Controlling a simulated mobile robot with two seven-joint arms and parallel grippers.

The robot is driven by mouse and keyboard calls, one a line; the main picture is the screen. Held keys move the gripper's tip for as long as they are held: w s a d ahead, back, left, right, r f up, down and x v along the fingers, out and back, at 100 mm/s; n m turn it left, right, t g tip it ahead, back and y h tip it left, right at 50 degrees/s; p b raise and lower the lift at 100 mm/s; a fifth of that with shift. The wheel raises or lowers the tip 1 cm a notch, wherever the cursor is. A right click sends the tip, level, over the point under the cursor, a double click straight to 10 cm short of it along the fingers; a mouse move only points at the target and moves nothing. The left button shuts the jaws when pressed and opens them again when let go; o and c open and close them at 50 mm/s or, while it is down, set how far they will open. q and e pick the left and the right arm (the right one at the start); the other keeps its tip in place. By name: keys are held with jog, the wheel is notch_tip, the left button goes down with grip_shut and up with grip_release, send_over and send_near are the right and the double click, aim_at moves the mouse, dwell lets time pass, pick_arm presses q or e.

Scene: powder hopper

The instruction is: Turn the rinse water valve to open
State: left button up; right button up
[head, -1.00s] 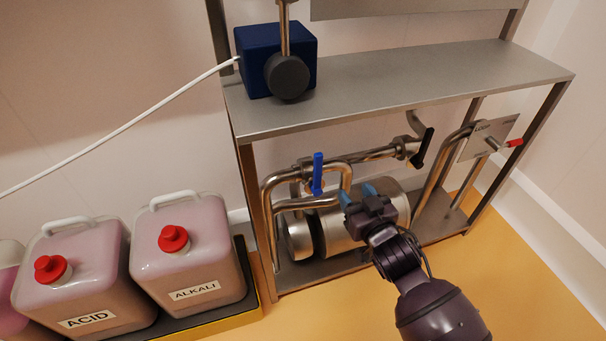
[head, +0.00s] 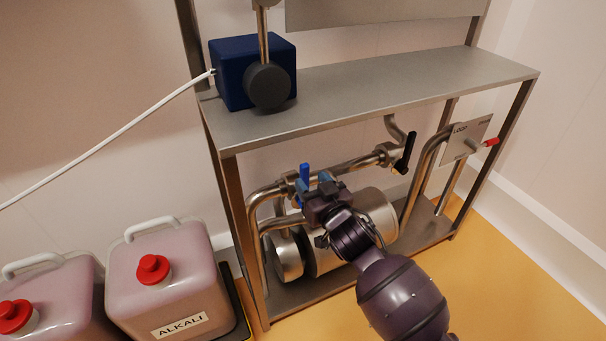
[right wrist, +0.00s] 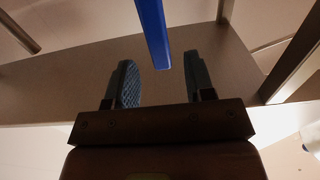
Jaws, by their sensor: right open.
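A blue lever handle (head: 304,172) stands upright on the steel pipe below the shelf; it is the only blue valve handle in view. No label on it can be read. My right gripper (head: 312,183) is open, right at the handle in the head view. The valve body is partly hidden by my gripper. My left gripper is not in view.
A black lever handle (head: 405,153) sits on the pipe to the right. A red handle (head: 491,142) is at a plate marked LOOP (head: 466,140). The steel shelf (head: 390,88) with a blue box (head: 254,72) lies above. An ALKALI canister (head: 160,280) stands at lower left.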

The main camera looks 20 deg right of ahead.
aim_at(306, 176)
jog(key=w, duration=0.3)
jog(key=shift+w+a+f+b, duration=0.1)
jog(key=shift+f+b, duration=0.05)
jog(key=shift+b, duration=0.2)
jog(key=shift+w, duration=0.6)
jog(key=shift+r, duration=0.2)
grip_shut()
